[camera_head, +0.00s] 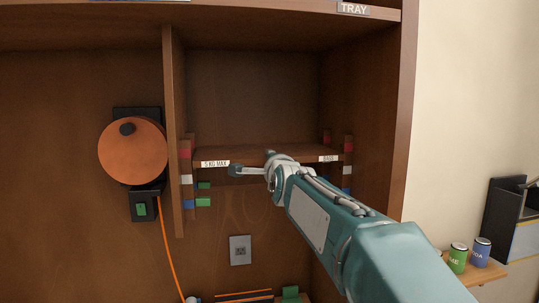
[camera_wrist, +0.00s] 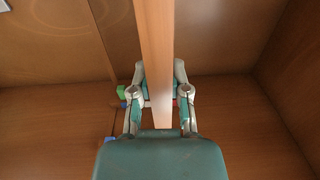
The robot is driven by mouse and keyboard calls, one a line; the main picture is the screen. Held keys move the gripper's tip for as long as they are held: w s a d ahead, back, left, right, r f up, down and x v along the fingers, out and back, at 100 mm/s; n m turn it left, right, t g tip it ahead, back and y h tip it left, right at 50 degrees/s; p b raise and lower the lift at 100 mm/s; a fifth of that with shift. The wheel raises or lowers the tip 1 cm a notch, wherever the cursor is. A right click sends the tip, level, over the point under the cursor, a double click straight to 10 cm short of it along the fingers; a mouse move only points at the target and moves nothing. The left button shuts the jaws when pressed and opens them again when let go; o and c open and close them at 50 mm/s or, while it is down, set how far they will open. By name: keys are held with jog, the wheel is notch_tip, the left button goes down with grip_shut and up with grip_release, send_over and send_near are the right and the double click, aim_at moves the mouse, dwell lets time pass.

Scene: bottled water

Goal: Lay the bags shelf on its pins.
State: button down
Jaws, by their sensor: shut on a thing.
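The bags shelf (camera_head: 270,156) is a brown board with a "5 KG MAX" label at its front left and a "BAGS" label at its front right. It spans the right bay of the cabinet, roughly level, its front edge between the red and white side marks. My gripper (camera_head: 252,165) is shut on its front edge near the middle. In the wrist view the shelf (camera_wrist: 155,30) runs between both fingers of my gripper (camera_wrist: 160,72). Green blocks (camera_head: 204,185) show below the shelf on the left. I cannot tell whether the shelf touches any pins.
A divider (camera_head: 174,120) bounds the bay on the left, and a side wall (camera_head: 385,120) on the right. An orange reel (camera_head: 133,151) with a cord hangs left of the divider. A socket plate (camera_head: 240,250) is below. Cans (camera_head: 458,258) stand at the far right.

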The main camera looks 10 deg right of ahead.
notch_tip(320, 180, down, 7)
jog(key=shift+f, duration=0.2)
dwell(0.6)
dwell(0.5)
jog(key=c, duration=0.5)
grip_release()
jog(key=shift+f, duration=0.1)
jog(key=s, duration=1.2)
jog(key=shift+f, duration=0.2)
